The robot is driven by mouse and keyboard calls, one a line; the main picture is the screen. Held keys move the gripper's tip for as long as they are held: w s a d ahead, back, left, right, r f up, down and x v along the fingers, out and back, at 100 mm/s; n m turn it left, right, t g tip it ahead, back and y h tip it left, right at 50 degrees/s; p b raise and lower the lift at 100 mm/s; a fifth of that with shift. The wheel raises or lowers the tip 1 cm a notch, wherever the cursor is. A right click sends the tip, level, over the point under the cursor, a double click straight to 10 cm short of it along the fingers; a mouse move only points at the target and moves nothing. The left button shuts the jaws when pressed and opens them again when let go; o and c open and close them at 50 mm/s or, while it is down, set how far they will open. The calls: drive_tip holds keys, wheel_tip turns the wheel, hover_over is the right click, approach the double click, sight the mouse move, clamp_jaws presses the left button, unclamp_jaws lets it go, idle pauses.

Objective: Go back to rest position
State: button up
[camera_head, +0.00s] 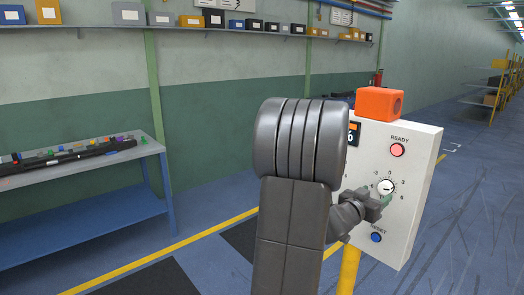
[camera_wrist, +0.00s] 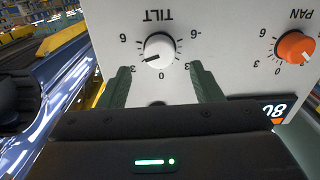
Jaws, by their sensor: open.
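The white control box (camera_head: 408,180) stands on a yellow post, partly hidden by my arm. Its white TILT knob (camera_wrist: 159,50) shows upside down in the wrist view, its dark mark pointing to the lower left. The white knob (camera_head: 386,187) also shows in the head view. My gripper (camera_wrist: 161,70) is open, with one green finger to each side of the knob and clear space between. In the head view my gripper (camera_head: 377,198) is close in front of the panel, just below the knob. Whether the fingertips touch the panel is unclear.
The box carries an orange PAN knob (camera_wrist: 295,46), a display (camera_wrist: 274,110), a red READY light (camera_head: 397,150), a blue RESET button (camera_head: 376,237) and an orange block (camera_head: 379,103) on top. A workbench (camera_head: 75,205) stands left. Floor right of the box is clear.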

drive_tip(key=b+v, duration=0.1)
drive_tip(key=v, duration=0.7)
drive_tip(key=shift+a, duration=0.1)
